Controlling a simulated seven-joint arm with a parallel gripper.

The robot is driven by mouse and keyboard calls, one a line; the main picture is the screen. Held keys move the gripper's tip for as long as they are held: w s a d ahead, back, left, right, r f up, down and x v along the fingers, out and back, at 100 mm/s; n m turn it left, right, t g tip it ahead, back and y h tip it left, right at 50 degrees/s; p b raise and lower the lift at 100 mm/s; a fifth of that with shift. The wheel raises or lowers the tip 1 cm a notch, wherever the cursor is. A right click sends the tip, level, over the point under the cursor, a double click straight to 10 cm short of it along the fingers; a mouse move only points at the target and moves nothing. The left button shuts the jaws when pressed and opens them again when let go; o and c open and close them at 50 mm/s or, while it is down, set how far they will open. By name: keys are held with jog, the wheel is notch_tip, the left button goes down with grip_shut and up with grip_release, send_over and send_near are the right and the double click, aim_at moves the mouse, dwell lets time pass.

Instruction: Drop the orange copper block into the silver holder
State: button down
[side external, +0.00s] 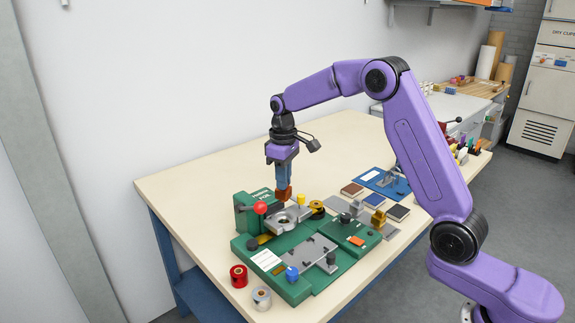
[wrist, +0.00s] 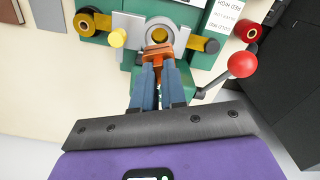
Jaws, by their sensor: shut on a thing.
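My gripper (side external: 284,186) points straight down with its blue-grey fingers shut on the orange copper block (side external: 283,195). The block is held above the green machine. In the wrist view the block (wrist: 157,54) sits between the fingertips (wrist: 157,65). The silver holder (side external: 288,218) is a grey fixture with a round ring on the green machine (side external: 240,245), just below the block. In the wrist view the holder's ring (wrist: 160,34) shows right beyond the block, which covers its near part. From these views I cannot tell the exact gap between block and holder.
A lever with a red ball (side external: 260,207) stands close left of the holder. A yellow knob (side external: 301,199) and a yellow-black roller (side external: 317,207) are beside it. Red (side external: 239,275) and silver (side external: 262,297) spools stand at the front. The table's back left (side external: 200,190) is clear.

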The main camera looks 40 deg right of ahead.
aim_at(284, 200)
jog(key=shift+f, duration=3.6)
jog(key=shift+f, duration=0.6)
jog(key=c, duration=1.5)
grip_release()
jog(key=shift+o, duration=0.2)
jog(key=shift+r, duration=5.5)
